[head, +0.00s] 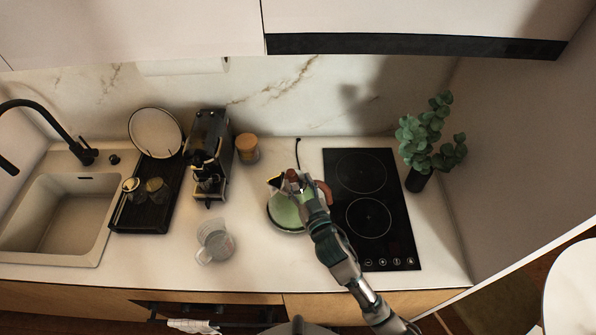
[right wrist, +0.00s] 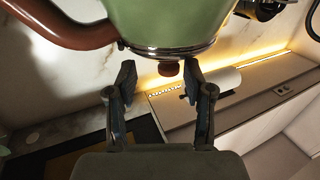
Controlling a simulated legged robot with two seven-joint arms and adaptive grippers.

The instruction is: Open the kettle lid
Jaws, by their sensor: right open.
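The green kettle (head: 284,212) stands on the counter left of the cooktop, with its brown handle (head: 325,191) on the right. In the right wrist view the kettle (right wrist: 170,18) fills the top of the picture, its handle (right wrist: 62,32) at upper left. Its reddish-brown lid knob (right wrist: 168,69) shows just beyond and between the fingertips. My right gripper (right wrist: 157,72) is open, one finger on each side of the knob, with nothing held. In the head view my right gripper (head: 296,184) is over the kettle's top and hides part of it. The lid looks closed. My left gripper is not in view.
A glass pitcher (head: 214,243), coffee machine (head: 208,155), lidded jar (head: 247,148), dish rack (head: 147,212) and sink (head: 55,220) are to the left. The counter in front of the kettle is clear.

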